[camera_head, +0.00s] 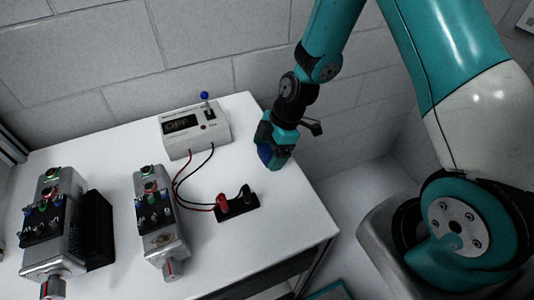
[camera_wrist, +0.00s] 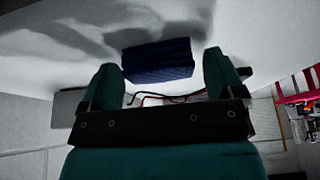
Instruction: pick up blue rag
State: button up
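The blue rag (camera_wrist: 158,60) is a dark blue folded block on the white table, beyond and between my fingertips in the wrist view. In the head view a bit of the blue rag (camera_head: 266,156) shows at my gripper's tip, by the table's right edge; the rest is hidden behind the gripper. My gripper (camera_head: 273,147) points down there. Its two teal fingers stand apart in the wrist view, with a small gap on each side of the rag. I cannot tell how far down the rag the fingers reach.
A white control box (camera_head: 195,127) with a blue-knobbed switch stands left of my gripper. Red and black wires run from it to a black terminal block (camera_head: 237,207). Two metal servo units (camera_head: 160,225) stand further left. A brick wall (camera_head: 190,60) is behind the table.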

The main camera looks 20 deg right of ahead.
aim_at(269, 151)
jog(key=c, duration=0.8)
jog(key=shift+r, duration=0.1)
notch_tip(269, 151, up, 20)
jog(key=b, duration=0.2)
